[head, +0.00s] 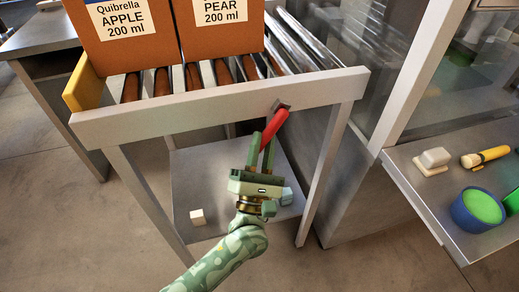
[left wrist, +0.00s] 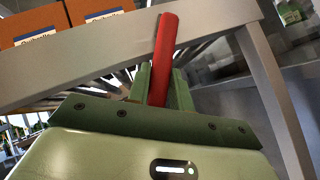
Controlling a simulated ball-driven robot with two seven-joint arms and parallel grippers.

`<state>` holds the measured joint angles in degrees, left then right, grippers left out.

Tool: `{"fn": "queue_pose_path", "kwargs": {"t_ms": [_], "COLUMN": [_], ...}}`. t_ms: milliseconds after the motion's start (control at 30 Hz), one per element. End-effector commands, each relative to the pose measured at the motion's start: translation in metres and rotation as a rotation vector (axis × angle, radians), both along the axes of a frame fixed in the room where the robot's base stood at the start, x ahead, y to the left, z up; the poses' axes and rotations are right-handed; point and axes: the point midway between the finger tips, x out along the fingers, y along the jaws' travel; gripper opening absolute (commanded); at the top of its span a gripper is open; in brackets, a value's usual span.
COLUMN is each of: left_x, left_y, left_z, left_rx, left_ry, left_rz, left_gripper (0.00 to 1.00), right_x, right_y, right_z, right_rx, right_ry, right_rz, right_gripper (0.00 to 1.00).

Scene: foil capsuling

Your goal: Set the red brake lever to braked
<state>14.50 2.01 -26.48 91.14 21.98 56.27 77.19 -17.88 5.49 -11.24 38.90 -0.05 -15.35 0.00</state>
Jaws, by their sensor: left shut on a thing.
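The red brake lever (head: 274,124) is mounted on the front rail of the roller conveyor at a dark bracket (head: 281,106). It slants down and to the left from that bracket in the head view. My left gripper (head: 262,143) is shut on the lever's lower part, with one green finger on each side. In the left wrist view the lever (left wrist: 165,50) rises from between the fingers (left wrist: 160,80) in front of the grey rail. The lever's lower end is partly hidden by the fingers. My right gripper is in neither view.
Two orange boxes labelled APPLE (head: 122,38) and PEAR (head: 220,28) stand on the rollers (head: 190,78). A yellow end stop (head: 82,85) is at left. A small white block (head: 197,217) sits on the lower shelf.

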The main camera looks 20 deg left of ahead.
Motion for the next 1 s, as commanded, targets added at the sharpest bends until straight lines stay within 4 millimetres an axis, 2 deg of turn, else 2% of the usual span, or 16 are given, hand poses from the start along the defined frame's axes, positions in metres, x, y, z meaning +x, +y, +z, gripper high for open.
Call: {"fn": "queue_pose_path", "kwargs": {"t_ms": [33,267,833,867,900,933,1000], "left_x": [0.0021,0.0051,0.0058,0.0057,0.0058,0.0058,0.0058], "left_y": [-0.0017,-0.0070,-0.0087,-0.0087,-0.0087,-0.0088,-0.0088], "left_z": [-0.0101,-0.0095,-0.0064,-0.0063,-0.0062,-0.0062,-0.0060], "left_rx": [-0.018,-0.087,-0.113,-0.113,-0.113,-0.113,-0.112], "left_ry": [-0.005,-0.053,-0.073,-0.073,-0.073,-0.073,-0.074], "left_rz": [0.000,0.000,0.000,0.000,0.000,0.000,-0.001], "left_gripper": [0.00,0.00,0.00,0.27,0.38,0.44,0.44], "right_x": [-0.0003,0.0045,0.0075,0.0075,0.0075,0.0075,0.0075], "right_y": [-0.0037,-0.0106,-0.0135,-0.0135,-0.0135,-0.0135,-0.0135], "right_z": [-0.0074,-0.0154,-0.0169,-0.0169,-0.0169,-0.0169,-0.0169], "right_rx": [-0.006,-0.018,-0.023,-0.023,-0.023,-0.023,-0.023], "right_ry": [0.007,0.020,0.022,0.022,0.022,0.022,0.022], "right_rz": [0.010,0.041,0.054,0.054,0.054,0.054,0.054], "right_gripper": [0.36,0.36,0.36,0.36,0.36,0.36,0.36]}}
